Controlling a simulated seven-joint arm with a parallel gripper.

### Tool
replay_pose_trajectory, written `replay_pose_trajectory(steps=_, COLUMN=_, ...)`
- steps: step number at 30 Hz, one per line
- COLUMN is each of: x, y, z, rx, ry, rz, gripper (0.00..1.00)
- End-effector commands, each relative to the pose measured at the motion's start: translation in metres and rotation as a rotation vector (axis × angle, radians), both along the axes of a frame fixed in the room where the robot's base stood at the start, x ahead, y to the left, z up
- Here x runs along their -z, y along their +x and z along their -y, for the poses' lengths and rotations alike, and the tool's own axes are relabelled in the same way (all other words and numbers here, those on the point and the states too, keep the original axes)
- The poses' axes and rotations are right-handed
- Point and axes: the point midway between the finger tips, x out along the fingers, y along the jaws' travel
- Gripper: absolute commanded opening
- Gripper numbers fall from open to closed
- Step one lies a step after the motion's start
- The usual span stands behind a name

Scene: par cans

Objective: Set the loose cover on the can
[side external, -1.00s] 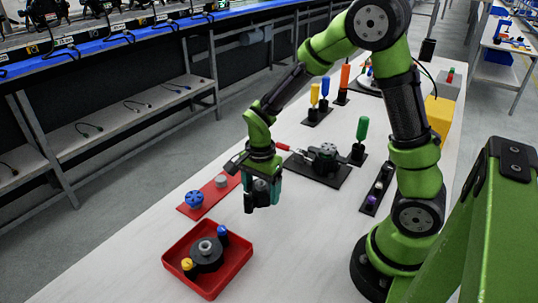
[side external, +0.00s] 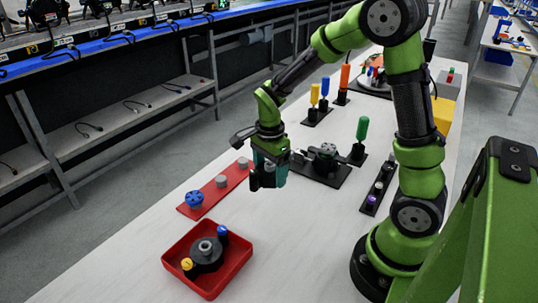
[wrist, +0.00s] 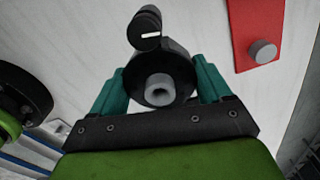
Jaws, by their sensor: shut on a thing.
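My gripper (side external: 268,176) has teal fingers and is shut on a dark round part, which I take to be the loose cover (wrist: 181,72). In the wrist view the cover has a grey hub with a hole, between the fingers (wrist: 158,75). A black knob with a white line (wrist: 146,28) shows at its far edge; I cannot tell whether it is attached. The held part hangs above the white table, left of a dark round assembly (side external: 327,154) on a black plate. That assembly may be the can; I cannot tell for sure.
A red tray (side external: 244,267) at the front holds a dark disc with blue and yellow knobs. A red strip (side external: 209,191) carries a blue knob and grey knobs. Colored-handled tools (side external: 362,130) stand in black holders. The table between tray and black plate is clear.

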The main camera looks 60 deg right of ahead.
Motion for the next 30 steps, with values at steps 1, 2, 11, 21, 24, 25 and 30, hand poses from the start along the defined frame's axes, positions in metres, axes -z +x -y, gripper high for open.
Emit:
replay_pose_trajectory(steps=1, x=-0.007, y=-0.001, z=0.023, rx=0.121, ry=-0.003, rz=0.004, gripper=0.51)
replay_pose_trajectory(steps=2, x=-0.011, y=-0.002, z=0.036, rx=0.199, ry=-0.005, rz=0.005, gripper=0.51)
replay_pose_trajectory(steps=11, x=-0.049, y=-0.044, z=0.154, rx=0.969, ry=-0.003, rz=0.006, gripper=0.51)
replay_pose_trajectory(steps=21, x=-0.065, y=-0.076, z=0.199, rx=1.317, ry=0.002, rz=0.006, gripper=0.51)
replay_pose_trajectory(steps=24, x=-0.060, y=-0.077, z=0.199, rx=1.322, ry=0.003, rz=0.003, gripper=0.51)
replay_pose_trajectory(steps=25, x=-0.058, y=-0.077, z=0.199, rx=1.321, ry=0.003, rz=0.003, gripper=0.51)
replay_pose_trajectory(steps=30, x=-0.042, y=-0.077, z=0.199, rx=1.318, ry=0.002, rz=0.002, gripper=0.51)
